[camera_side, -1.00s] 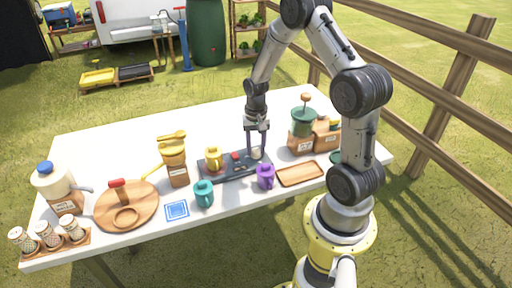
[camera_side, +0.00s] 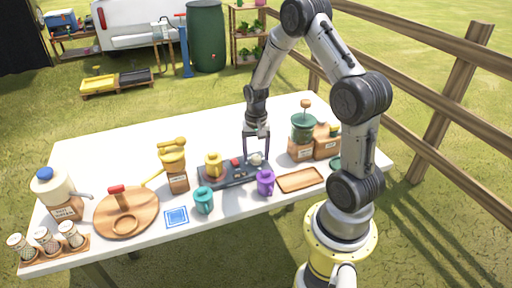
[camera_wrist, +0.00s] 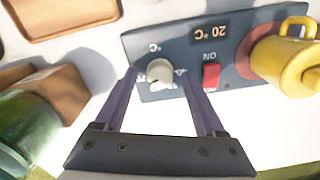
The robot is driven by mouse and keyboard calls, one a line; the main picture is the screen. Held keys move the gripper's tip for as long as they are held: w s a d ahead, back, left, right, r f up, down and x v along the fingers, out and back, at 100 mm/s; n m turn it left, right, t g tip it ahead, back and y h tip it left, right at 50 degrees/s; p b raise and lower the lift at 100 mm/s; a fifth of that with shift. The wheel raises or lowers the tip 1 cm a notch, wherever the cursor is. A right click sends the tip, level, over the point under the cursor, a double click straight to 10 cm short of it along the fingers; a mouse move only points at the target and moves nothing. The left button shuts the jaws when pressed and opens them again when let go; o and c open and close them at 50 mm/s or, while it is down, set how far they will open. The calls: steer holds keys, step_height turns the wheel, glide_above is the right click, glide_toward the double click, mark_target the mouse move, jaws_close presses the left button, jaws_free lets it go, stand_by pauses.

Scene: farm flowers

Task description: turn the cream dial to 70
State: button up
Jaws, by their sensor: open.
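The cream dial (camera_wrist: 160,72) is a small round knob on the dark hotplate panel (camera_wrist: 185,42). In the side view the cream dial (camera_side: 256,159) sits at the right end of the panel (camera_side: 232,173). The display (camera_wrist: 209,31) reads 20 °C, upside down in the wrist view. My gripper (camera_wrist: 163,80) is open, its fingers on either side of the dial with gaps between; I cannot tell whether either finger touches it. In the side view my gripper (camera_side: 256,158) is over the dial. A red switch (camera_wrist: 211,76) is beside the dial.
A purple mug (camera_side: 265,182) and a teal mug (camera_side: 203,200) stand in front of the panel. A wooden tray (camera_side: 300,180) and a green-topped grinder (camera_side: 302,135) are to the right.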

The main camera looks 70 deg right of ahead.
mark_target(256, 157)
step_height(256, 157, up, 14)
stand_by(0.5)
steer(key=shift+f, duration=0.15)
steer(key=s+a+r+n+t+h, duration=0.1)
steer(key=a+r+n+t, duration=0.25)
steer(key=a+r, duration=0.85)
steer(key=s+a+n+t, duration=0.1)
steer(key=s+a+n, duration=0.3)
steer(key=s, duration=0.2)
steer(key=s+a+f+n+t+y, duration=0.1)
steer(key=s+a+n, duration=0.3)
steer(key=s, duration=0.3)
steer(key=shift+s+n, duration=0.15)
steer(key=shift+n, duration=0.2)
